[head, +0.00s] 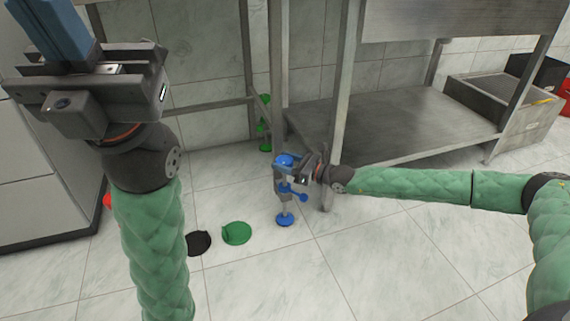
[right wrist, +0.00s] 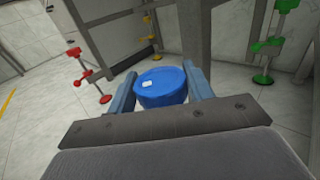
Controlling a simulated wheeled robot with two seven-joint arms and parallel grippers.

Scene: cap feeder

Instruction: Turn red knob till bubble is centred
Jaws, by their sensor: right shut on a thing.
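A red-topped stand with red fittings (right wrist: 74,52) stands at the left of the right wrist view. In the head view only a small red piece (head: 107,200) shows beside my left arm. My right gripper (head: 284,165) is shut on the round blue top (right wrist: 160,87) of a blue-fitted stand, whose blue base (head: 285,220) rests on the floor. The blue top lies between both fingers and carries a small white patch; no bubble can be made out. My left gripper (head: 62,28) is raised at the upper left; its fingertips are cut off.
A green-fitted stand (head: 265,124) is by a metal table leg. A green flat piece (head: 236,233) and a black disc (head: 199,243) lie on the tiles. A steel table with a low shelf (head: 400,125) stands behind. Floor at the front right is clear.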

